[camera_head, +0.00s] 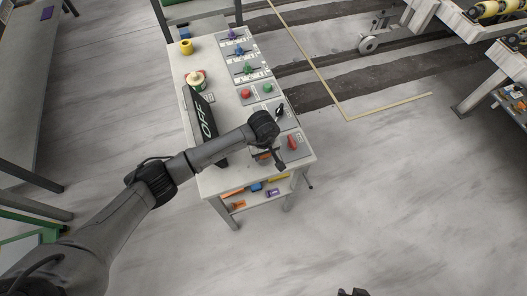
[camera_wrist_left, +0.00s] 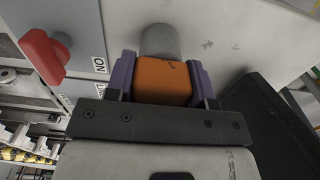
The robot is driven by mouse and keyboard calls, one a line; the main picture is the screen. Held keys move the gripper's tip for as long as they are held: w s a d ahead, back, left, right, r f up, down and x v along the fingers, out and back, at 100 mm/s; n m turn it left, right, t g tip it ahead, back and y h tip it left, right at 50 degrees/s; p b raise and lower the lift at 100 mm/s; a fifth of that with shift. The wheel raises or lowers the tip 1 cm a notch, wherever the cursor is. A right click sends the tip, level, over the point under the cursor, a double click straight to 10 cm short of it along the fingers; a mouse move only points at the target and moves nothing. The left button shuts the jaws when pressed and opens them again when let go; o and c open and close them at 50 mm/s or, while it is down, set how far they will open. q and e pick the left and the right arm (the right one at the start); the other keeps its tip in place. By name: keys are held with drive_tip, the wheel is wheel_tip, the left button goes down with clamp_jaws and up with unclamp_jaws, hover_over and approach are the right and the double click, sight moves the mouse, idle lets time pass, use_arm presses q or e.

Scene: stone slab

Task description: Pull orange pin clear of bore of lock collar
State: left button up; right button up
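The orange pin (camera_wrist_left: 163,80) shows as a blocky orange head in the left wrist view. Behind it is a grey round collar (camera_wrist_left: 160,41) on the pale panel, and the pin's head lies right up against it in this view. The bore and the pin's shank are hidden. My left gripper (camera_wrist_left: 162,83) has its purple finger pads on both sides of the orange head, closed on it. In the head view my left gripper (camera_head: 272,159) is over the near end of the bench, with a bit of orange beside it. At the bottom edge, dark tips (camera_head: 353,293) look like my right gripper, mostly cut off.
A red handle (camera_wrist_left: 44,57) stands out from the panel left of the pin.

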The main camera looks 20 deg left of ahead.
use_arm(q)
drive_tip(key=c, duration=0.5)
drive_tip(key=shift+r, duration=0.25)
drive_tip(key=shift+r+p, duration=1.7)
drive_tip(key=shift+r, duration=1)
drive_tip(key=shift+r, duration=0.1)
